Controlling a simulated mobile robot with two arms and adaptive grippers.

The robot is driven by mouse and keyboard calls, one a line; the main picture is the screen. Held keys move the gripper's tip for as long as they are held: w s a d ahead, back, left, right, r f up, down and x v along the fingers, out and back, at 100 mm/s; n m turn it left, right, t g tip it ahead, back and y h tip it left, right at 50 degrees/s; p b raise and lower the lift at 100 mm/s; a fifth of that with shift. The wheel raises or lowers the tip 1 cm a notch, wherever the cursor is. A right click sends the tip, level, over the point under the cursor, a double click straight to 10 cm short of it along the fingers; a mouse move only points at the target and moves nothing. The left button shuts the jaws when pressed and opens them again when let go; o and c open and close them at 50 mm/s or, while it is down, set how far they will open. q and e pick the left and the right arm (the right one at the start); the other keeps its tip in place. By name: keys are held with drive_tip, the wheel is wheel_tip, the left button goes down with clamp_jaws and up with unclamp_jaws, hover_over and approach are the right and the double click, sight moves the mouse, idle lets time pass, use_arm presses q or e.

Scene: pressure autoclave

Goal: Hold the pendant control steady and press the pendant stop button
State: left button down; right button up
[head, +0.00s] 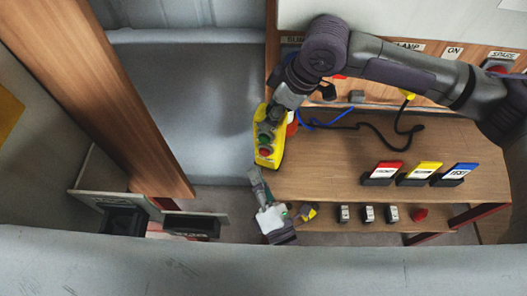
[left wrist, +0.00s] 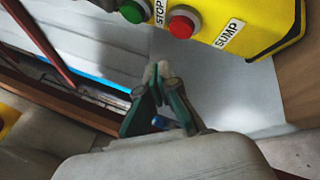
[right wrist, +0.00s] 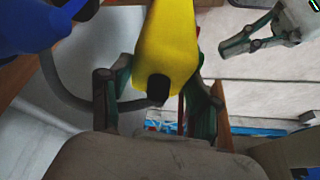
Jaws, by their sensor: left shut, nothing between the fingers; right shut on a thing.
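The yellow pendant control (head: 277,150) hangs beside the left end of the wooden bench. My right gripper (head: 274,108) is shut on its upper part; the right wrist view shows the yellow body (right wrist: 168,40) between the fingers. In the left wrist view the pendant (left wrist: 285,25) is at the upper right, with a red button (left wrist: 180,27), a green button (left wrist: 133,11) and labels reading STOP and SUMP. My left gripper (head: 255,171) is shut and empty, just below the pendant's lower end. Its closed fingertips (left wrist: 157,73) are apart from the red button.
The wooden bench (head: 330,175) carries red, yellow and blue label stands (head: 428,170) and a black cable (head: 370,128). Several small items sit on the lower shelf (head: 385,225). A wooden post (head: 95,80) stands at the left. Grey floor (head: 200,100) lies open between post and bench.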

use_arm(q)
drive_tip(key=shift+s+a, duration=0.2)
drive_tip(key=shift+s, duration=0.35)
drive_tip(key=shift+s+a, duration=0.15)
drive_tip(key=shift+s, duration=0.35)
use_arm(e)
drive_tip(key=o, duration=1.6)
